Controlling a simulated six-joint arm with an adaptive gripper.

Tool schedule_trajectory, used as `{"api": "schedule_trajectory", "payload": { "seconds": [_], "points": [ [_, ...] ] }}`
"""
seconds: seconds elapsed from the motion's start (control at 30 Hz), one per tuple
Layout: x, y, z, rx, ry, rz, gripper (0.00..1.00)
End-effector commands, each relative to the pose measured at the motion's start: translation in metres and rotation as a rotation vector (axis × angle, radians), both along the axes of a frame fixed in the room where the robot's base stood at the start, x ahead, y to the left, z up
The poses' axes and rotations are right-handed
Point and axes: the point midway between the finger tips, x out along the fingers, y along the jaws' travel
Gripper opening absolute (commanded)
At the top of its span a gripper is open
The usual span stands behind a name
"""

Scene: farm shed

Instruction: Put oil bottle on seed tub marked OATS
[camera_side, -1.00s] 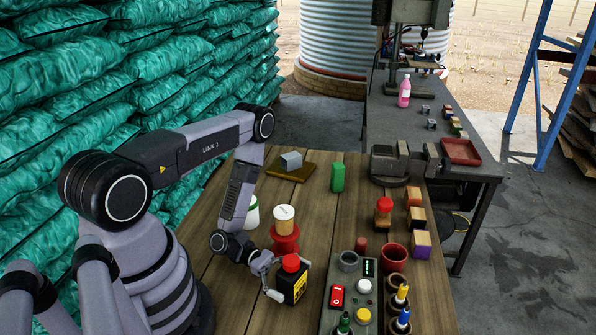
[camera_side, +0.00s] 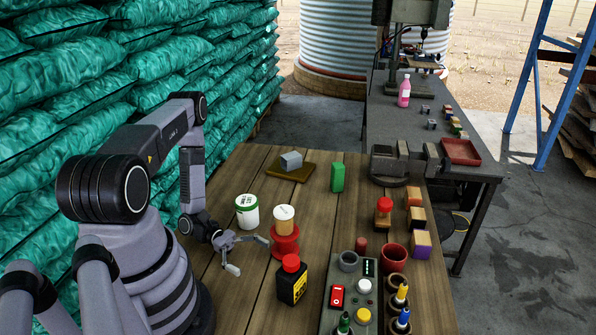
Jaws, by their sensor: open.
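The black oil bottle (camera_side: 291,287), with a red cap and yellow label, stands upright on the wooden table, apart from my gripper. My gripper (camera_side: 249,255) is open and empty, low over the table, to the left of and behind the bottle. A white tub with green markings (camera_side: 247,214) stands behind my gripper; the writing on its lid is too small to read. A tan jar with a white lid (camera_side: 284,224) sits on a red spool-shaped piece (camera_side: 285,243), just right of my gripper; any marking on its lid is also unreadable.
A control box (camera_side: 361,290) and cups holding markers (camera_side: 399,295) stand right of the bottle. A green block (camera_side: 337,178) and a grey block on a brown board (camera_side: 290,162) stand farther back. Wooden blocks (camera_side: 415,218) line the right edge.

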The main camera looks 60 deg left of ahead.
Motion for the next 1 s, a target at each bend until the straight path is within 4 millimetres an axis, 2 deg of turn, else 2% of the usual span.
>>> {"api": "schedule_trajectory", "payload": {
  "seconds": [0.17,0.33,0.43,0.57,0.8,1.0],
  "points": [
    [0.0,0.001,0.0,0.0,0.0,0.001,0.94],
    [-0.012,0.03,-0.002,0.001,-0.004,0.015,0.94],
    [-0.016,0.035,-0.002,0.0,0.0,0.01,0.94],
    [-0.01,0.017,-0.002,-0.004,0.002,0.004,0.94],
    [0.009,-0.028,-0.002,-0.002,0.002,0.002,0.94],
    [0.015,-0.043,-0.002,0.001,0.001,0.008,0.94]
  ]
}}
